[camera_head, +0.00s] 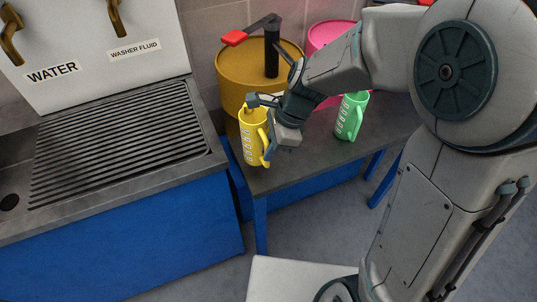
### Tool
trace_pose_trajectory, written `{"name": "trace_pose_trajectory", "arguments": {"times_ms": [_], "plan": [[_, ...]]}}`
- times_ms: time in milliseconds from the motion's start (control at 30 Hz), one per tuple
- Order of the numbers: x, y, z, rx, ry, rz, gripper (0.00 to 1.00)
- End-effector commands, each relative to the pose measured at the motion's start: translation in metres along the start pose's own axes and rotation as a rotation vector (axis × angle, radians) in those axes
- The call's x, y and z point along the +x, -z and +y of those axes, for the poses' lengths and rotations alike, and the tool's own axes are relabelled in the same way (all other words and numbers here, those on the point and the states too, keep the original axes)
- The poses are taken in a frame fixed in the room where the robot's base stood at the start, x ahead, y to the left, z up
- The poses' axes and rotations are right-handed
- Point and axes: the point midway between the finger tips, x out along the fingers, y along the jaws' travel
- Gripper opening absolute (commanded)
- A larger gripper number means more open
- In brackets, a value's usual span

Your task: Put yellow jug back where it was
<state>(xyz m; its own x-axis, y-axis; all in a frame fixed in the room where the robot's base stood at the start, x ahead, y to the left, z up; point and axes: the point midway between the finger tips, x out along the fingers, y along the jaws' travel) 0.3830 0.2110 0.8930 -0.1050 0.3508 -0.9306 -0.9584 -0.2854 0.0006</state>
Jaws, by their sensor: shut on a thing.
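The yellow jug (252,143) is upright at the left front end of a grey-topped bench (306,162), with its handle toward the right. My gripper (262,112) is at the jug's upper right side and is shut on it. The gripper hides part of the jug's top and rim. I cannot tell whether the jug's base touches the bench top or hangs just above it.
A green jug (351,116) stands farther right on the bench. Behind are a yellow drum (240,66) with a red-handled pump and a pink drum (329,34). A blue sink counter with a grated drainboard (120,140) and taps labelled WATER and WASHER FLUID is at left.

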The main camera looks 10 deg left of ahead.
Motion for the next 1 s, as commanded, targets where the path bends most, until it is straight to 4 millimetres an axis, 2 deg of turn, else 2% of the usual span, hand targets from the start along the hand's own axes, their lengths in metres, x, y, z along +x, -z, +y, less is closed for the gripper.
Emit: {"name": "trace_pose_trajectory", "arguments": {"times_ms": [200,433,767,800,867,1000], "plan": [[0.011,0.001,-0.007,0.003,-0.001,0.0,0.0],[0.041,0.013,-0.006,0.004,-0.002,0.0,0.0],[0.044,0.015,-0.007,0.003,0.001,0.0,0.0],[0.044,0.015,-0.006,0.003,0.001,0.0,0.17],[0.044,0.015,-0.006,0.003,0.001,0.0,0.34],[0.044,0.015,-0.006,0.003,0.001,0.0,0.34]]}}
